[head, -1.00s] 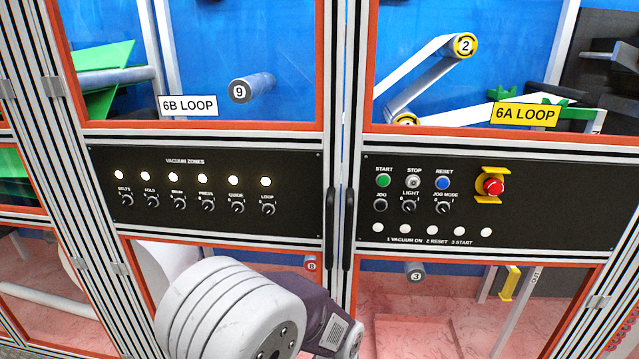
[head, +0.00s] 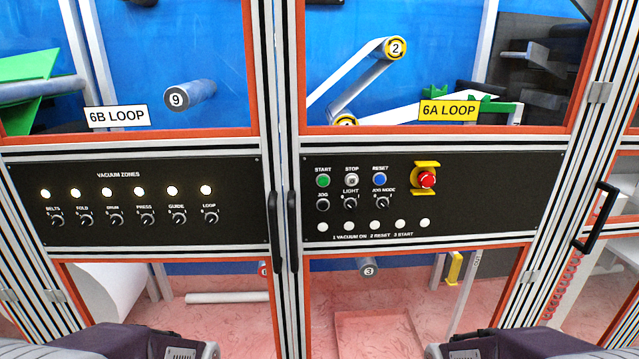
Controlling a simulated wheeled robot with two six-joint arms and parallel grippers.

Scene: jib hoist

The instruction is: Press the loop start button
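The green START button (head: 323,181) is at the upper left of the right control panel (head: 470,215), below the yellow "6A LOOP" sign (head: 449,111). Beside it in the same row are the STOP button (head: 351,180) and the blue RESET button (head: 380,180). A red emergency stop (head: 427,179) in a yellow guard is further right. Parts of both my arms show at the bottom edge, well below the panel. The fingers of both grippers are out of the picture. Nothing touches the buttons.
The left panel (head: 130,240) has a row of lit VACUUM ZONES lamps with knobs below. Two dark vertical door handles (head: 292,230) stand between the panels. Another black handle (head: 597,217) juts out at the right. The space before the panels is clear.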

